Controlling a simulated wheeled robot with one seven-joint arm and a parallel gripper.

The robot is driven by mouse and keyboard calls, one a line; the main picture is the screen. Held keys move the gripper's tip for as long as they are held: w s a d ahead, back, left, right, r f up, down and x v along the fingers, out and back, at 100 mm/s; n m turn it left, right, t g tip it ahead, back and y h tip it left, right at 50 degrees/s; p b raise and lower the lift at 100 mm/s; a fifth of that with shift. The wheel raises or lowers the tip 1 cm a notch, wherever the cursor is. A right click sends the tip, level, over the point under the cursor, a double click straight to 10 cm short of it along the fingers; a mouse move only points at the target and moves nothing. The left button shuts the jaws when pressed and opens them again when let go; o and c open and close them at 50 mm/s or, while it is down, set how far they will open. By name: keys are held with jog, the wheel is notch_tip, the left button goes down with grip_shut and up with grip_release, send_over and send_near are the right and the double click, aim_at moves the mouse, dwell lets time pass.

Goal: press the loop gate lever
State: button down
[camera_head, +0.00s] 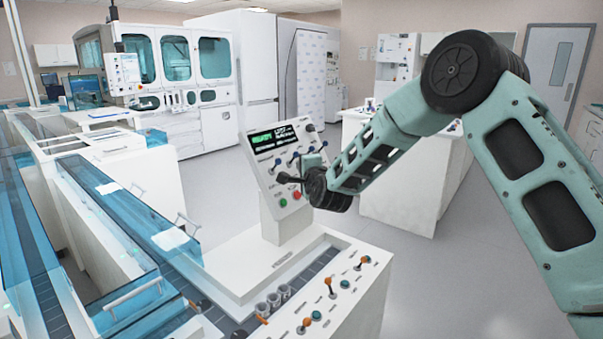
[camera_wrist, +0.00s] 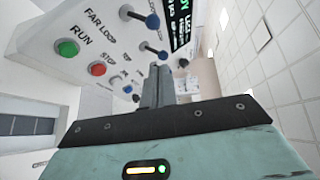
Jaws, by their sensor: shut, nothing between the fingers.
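The white tilted control panel (camera_head: 262,180) stands on the bench, with a lit green display and several small levers. In the wrist view, a blue-tipped lever (camera_wrist: 151,20) sits beside the "FAR LOOP" lettering, and a second blue-tipped lever (camera_wrist: 160,54) is just beyond my fingertips. I cannot read a loop gate label. My gripper (camera_head: 281,178) is in front of the panel's lower part, its fingers hiding some controls. In the wrist view my gripper (camera_wrist: 159,70) is shut and empty, close to the second lever; I cannot tell whether it touches.
A green RUN button (camera_wrist: 67,48) and a red STOP button (camera_wrist: 97,68) lie left of my fingers. Blue clear covers (camera_head: 110,220) line the track at left.

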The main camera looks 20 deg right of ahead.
jog(key=s+r+b, duration=0.1)
jog(key=s+b, duration=0.1)
jog(key=s, duration=0.7)
jog(key=shift+r, duration=0.25)
jog(key=s+a+f+n+g+y, duration=0.2)
jog(key=s+a+f+n+g, duration=0.15)
jog(key=s+a+n, duration=0.45)
jog(key=s+a+f+n+g+y, duration=0.2)
jog(key=s+a+n+g, duration=0.3)
jog(key=s, duration=0.5)
jog(key=s+d+f+n+g+h, duration=0.1)
jog(key=s+n, duration=0.5)
jog(key=s, duration=0.7)
jog(key=s+d+f+n+g+h, duration=0.2)
jog(key=s+g, duration=0.6)
jog(key=s, duration=0.5)
jog(key=d+n+h, duration=0.1)
jog(key=d+n, duration=0.1)
jog(key=n, duration=0.1)
jog(key=shift+s+d+n, duration=0.4)
